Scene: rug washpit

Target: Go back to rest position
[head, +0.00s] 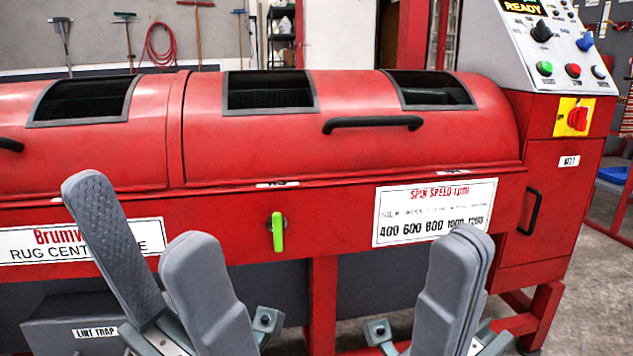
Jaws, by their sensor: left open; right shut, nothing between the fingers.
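My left gripper (140,216) is at the lower left, with its two grey fingers spread apart and pointing up. Nothing is between them. My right gripper (463,245) is at the lower right, with its fingers pressed together and empty. Both grippers are raised in front of a large red rug centrifuge (255,150). The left fingers cover part of its name sign (30,243). The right fingertips overlap the lower edge of the spin speed sign (435,212). I cannot tell how far the fingers are from the machine.
A green-handled lever (278,232) sticks out between my grippers. The lid has a black handle (372,123). A control panel (550,45) with a lit READY display stands at the upper right. A lint trap box (70,322) is at the lower left. Bare floor (590,290) shows at the right.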

